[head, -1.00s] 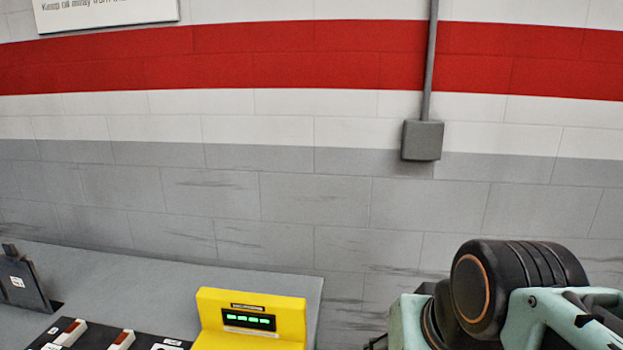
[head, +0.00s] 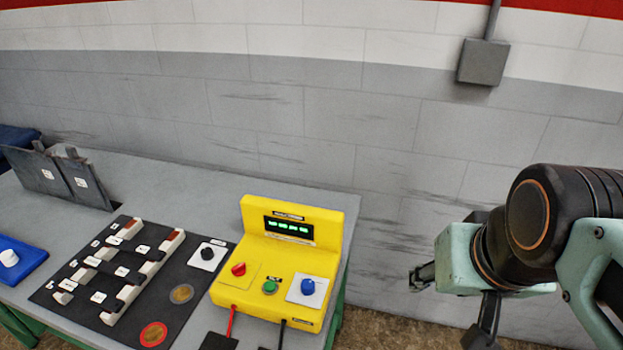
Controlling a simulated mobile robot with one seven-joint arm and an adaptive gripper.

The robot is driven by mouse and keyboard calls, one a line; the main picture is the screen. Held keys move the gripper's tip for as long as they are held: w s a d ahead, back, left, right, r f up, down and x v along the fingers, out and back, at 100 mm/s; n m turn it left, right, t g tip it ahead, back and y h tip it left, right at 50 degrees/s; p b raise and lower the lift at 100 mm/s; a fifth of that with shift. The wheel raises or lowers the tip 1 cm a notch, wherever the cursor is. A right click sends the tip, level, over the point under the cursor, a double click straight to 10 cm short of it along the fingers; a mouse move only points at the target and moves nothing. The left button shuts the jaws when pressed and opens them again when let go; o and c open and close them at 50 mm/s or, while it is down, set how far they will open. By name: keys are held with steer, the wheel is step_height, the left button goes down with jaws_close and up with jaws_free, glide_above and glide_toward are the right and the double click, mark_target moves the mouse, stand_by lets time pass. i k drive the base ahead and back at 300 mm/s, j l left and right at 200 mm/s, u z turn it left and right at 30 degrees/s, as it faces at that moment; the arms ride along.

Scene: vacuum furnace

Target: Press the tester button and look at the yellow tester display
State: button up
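The yellow tester (head: 246,217) stands on the right part of the grey table. Its small dark display (head: 289,227) shows green marks like four dashes. On its lower front are a red knob (head: 238,269), a green button (head: 269,287) and a blue knob (head: 308,286) on a white plate. A red lead and a black lead come out of its front. My gripper (head: 450,308) hangs to the right of the tester and of the table edge, apart from both. Its two fingers are spread, with nothing seen between them; the lower finger is partly cut off by the frame.
A black mat (head: 207,284) left of the tester holds pale labelled blocks, a black knob and round discs. Dark grey plates (head: 62,178) stand at the table's back left. A blue box (head: 20,262) with a white knob is at far left. A wall lies behind.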

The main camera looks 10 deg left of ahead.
mark_target(270, 286)
steer(key=u, duration=1.15)
steer(key=k+j+z, duration=0.2)
steer(key=j, duration=0.15)
steer(key=j+z, duration=0.2)
steer(key=i+j+z, duration=0.1)
steer(key=j+z, duration=0.3)
steer(key=j, duration=0.2)
steer(key=j+z, duration=0.4)
steer(key=j, duration=0.25)
steer(key=i, duration=0.05)
